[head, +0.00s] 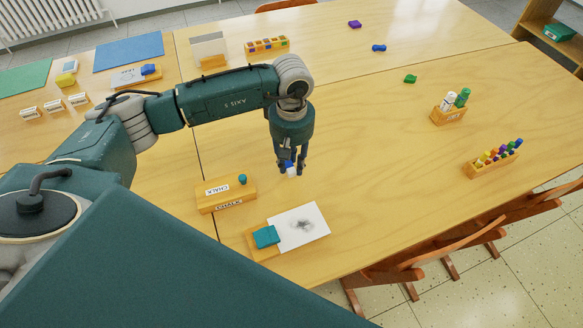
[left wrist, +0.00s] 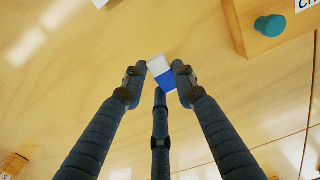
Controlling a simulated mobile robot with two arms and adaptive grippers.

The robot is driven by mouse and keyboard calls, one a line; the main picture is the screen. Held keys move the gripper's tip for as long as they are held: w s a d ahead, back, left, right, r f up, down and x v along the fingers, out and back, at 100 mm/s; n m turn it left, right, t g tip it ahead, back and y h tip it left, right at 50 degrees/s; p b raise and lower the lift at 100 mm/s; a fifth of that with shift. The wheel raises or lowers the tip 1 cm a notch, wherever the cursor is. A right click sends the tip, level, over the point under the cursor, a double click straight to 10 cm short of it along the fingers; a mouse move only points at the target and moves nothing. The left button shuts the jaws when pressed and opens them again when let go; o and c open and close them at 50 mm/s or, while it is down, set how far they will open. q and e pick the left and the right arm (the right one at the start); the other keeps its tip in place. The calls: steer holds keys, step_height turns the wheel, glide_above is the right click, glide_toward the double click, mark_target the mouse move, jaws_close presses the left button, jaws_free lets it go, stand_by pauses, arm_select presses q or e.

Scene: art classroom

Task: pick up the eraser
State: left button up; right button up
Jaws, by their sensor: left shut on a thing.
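The eraser (left wrist: 159,66), a small block with a white end and a blue end, is between the fingertips of my left gripper (left wrist: 160,78) in the left wrist view. In the head view my left gripper (head: 291,168) points down over the table, with the eraser's white end (head: 292,172) showing at its tips. The left gripper is shut on the eraser. The fingers cover part of it, and I cannot tell whether it touches the table. My right gripper is not in view.
The wooden chalk box (head: 226,205) stands left of the gripper. A board (head: 258,254) with white paper and a teal block lies in front. A holder with bottles (head: 447,117) and a marker rack (head: 478,170) stand at the right. The table's middle is clear.

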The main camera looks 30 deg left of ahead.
mark_target(292, 165)
arm_select(q)
step_height(292, 165, up, 17)
steer(key=b, duration=0.2)
steer(key=shift+o, duration=0.5)
